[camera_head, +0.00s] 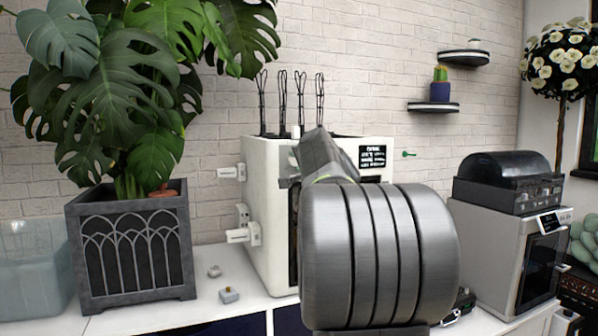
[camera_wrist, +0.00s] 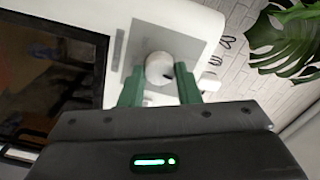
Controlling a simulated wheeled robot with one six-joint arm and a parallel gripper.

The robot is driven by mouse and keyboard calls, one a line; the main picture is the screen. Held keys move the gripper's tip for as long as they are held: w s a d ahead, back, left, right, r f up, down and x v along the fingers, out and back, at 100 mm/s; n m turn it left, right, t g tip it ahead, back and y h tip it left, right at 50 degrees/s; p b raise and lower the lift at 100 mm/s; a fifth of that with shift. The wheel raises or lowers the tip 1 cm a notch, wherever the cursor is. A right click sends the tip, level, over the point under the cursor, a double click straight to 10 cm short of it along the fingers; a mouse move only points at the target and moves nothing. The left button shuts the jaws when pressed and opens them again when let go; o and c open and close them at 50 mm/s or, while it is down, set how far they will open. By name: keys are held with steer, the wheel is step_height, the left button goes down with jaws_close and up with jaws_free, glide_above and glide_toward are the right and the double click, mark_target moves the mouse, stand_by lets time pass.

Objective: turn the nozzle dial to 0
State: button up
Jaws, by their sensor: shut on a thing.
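The nozzle dial (camera_wrist: 157,66) is a round white knob on a grey plate (camera_wrist: 185,42) on the white machine. It shows in the wrist view with a dark mark at its lower right. My gripper (camera_wrist: 160,71) has its two green fingers on either side of the dial and is shut on it. I cannot read any numbers around the dial. In the head view my arm covers the dial and the gripper. The white machine (camera_head: 265,200) stands there behind my arm, with a black label panel (camera_head: 372,155) at its upper right.
A monstera in a grey planter (camera_head: 135,250) and a clear bin (camera_head: 35,265) stand at left. White boxes (camera_head: 237,236) stick out from the machine's left side. A second machine (camera_head: 505,250) with a dark-lidded unit (camera_head: 508,180) on it stands at right. Small parts (camera_head: 229,294) lie on the counter.

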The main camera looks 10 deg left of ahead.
steer(key=shift+n+b, duration=0.4)
steer(key=shift+n, duration=0.3)
steer(key=o, duration=1)
steer(key=shift+c, duration=0.2)
steer(key=b+v, duration=0.1)
steer(key=v, duration=1.2)
steer(key=shift+s+d+b, duration=0.25)
steer(key=shift+s+b, duration=0.05)
steer(key=shift+s, duration=0.05)
